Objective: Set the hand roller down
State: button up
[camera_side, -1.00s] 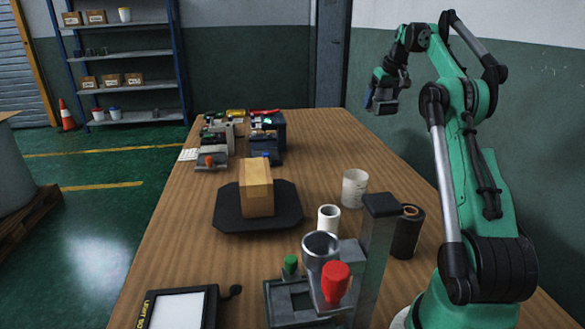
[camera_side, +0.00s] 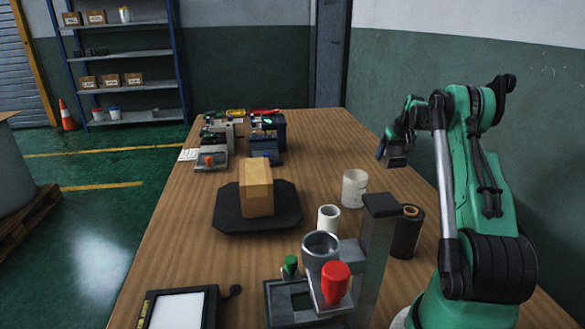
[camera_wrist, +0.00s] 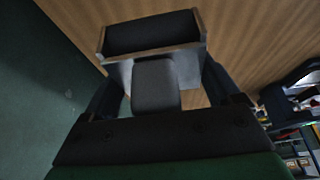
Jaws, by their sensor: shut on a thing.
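My gripper (camera_side: 394,152) is above the right side of the wooden table (camera_side: 325,140) in the side view, and the table is apart from it. In the wrist view my gripper (camera_wrist: 162,88) is shut on the hand roller, with one dark finger on each side of its grey grip. The hand roller's dark cylinder (camera_wrist: 152,33) sits in a light frame beyond the fingertips, with wood grain behind it. In the side view the hand roller is small and hard to tell from the gripper.
A box (camera_side: 256,188) stands on a dark octagonal plate (camera_side: 281,217). A pale cup (camera_side: 355,188), a white roll (camera_side: 328,218), a dark roll (camera_side: 407,232) and a grey stand with a red knob (camera_side: 336,283) are nearer. Several devices (camera_side: 265,140) crowd the far left. The table's far right is clear.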

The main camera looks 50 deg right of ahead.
aim_at(387, 181)
jog(key=shift+f, duration=2.65)
jog(key=o, duration=1.3)
jog(key=shift+f, duration=0.15)
